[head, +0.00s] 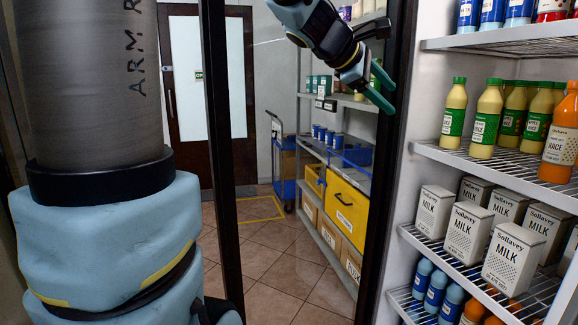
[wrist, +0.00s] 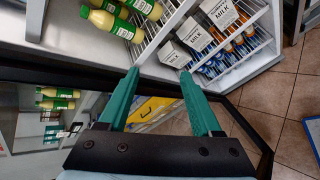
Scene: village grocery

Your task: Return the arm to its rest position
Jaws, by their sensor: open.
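My gripper (head: 381,87) is at the upper middle of the head view, with its green fingers apart and nothing between them. It is in front of the dark door frame, left of the open fridge shelves. In the wrist view my gripper (wrist: 158,82) shows both green fingers spread, pointing toward the fridge edge. My blue arm comes down from the top of the head view; part of it is out of the picture.
The fridge holds juice bottles (head: 487,117), milk cartons (head: 468,232) and blue bottles (head: 436,290) on wire shelves (head: 450,160). Dark door posts (head: 228,150) stand close by. Behind are shelving with a yellow bin (head: 346,207), a blue cart (head: 284,165) and clear tiled floor (head: 270,260).

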